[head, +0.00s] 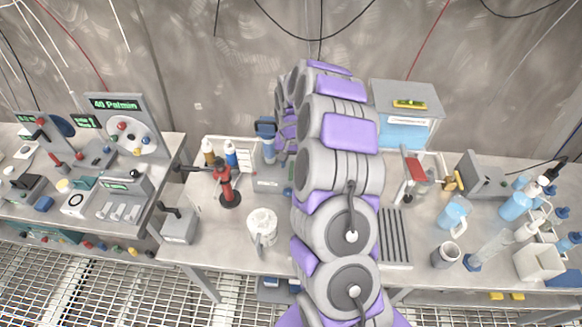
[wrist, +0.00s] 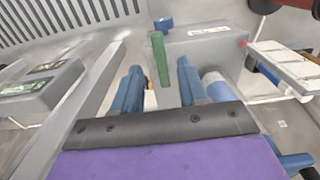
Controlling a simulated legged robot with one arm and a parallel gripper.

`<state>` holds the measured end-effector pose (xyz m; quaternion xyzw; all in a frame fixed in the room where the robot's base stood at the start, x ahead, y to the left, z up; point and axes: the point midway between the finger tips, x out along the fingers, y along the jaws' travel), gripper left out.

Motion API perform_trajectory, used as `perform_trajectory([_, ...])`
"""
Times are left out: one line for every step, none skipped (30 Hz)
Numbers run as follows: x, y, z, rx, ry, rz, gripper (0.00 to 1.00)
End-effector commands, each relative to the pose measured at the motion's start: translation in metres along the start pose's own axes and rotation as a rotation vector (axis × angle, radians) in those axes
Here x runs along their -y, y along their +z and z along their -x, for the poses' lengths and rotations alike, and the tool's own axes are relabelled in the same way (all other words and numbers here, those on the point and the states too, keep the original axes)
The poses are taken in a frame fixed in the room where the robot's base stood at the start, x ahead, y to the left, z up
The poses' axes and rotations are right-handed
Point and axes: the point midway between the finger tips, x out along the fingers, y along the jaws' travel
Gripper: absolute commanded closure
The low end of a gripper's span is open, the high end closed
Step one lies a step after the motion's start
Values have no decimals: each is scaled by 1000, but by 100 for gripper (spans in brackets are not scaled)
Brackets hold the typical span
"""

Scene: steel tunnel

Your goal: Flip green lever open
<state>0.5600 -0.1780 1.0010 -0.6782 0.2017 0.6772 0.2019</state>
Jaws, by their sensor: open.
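The green lever (wrist: 160,58) stands out from a grey box (wrist: 215,45) in the wrist view. My gripper (wrist: 159,76) is open, with one blue finger on each side of the lever's lower end. I see gaps between the lever and both fingers in the picture. I cannot tell how deep the lever sits between them. In the head view my arm covers the middle of the bench, and I cannot make out the lever or the fingertips there.
A red-topped stand (head: 226,185) and white mug (head: 262,228) are left of my arm. A ribbed plate (head: 394,238) and several blue-liquid vessels are to its right. In the wrist view, a blue knob (wrist: 163,24) is near the lever and a grey bar (wrist: 75,105) runs along the left.

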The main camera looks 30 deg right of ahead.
Motion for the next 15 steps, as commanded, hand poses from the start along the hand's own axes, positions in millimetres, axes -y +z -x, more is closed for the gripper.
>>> perform_trajectory([0, -1, 13, -2, 0, 0, 57])
perform_trajectory([0, 0, 20, -1, 1, 1, 57])
perform_trajectory([0, -1, 29, -1, 1, 1, 57])
perform_trajectory([0, -1, 36, -2, 0, 1, 57])
perform_trajectory([0, -1, 42, -2, -1, 0, 57])
perform_trajectory([0, -1, 52, -1, -1, 0, 57])
perform_trajectory([0, 0, 58, 0, -1, 0, 57])
perform_trajectory([0, 0, 65, 1, 0, 0, 57])
perform_trajectory([0, -1, 74, -1, -1, 0, 57])
perform_trajectory([0, -1, 80, -2, -1, 0, 57])
perform_trajectory([0, -2, 86, -1, -1, -1, 57])
perform_trajectory([0, -2, 94, 0, 0, -1, 57])
perform_trajectory([0, -2, 99, 1, 0, -1, 57])
perform_trajectory([0, -2, 104, 1, 0, -1, 57])
perform_trajectory([0, -2, 110, 0, -1, -1, 57])
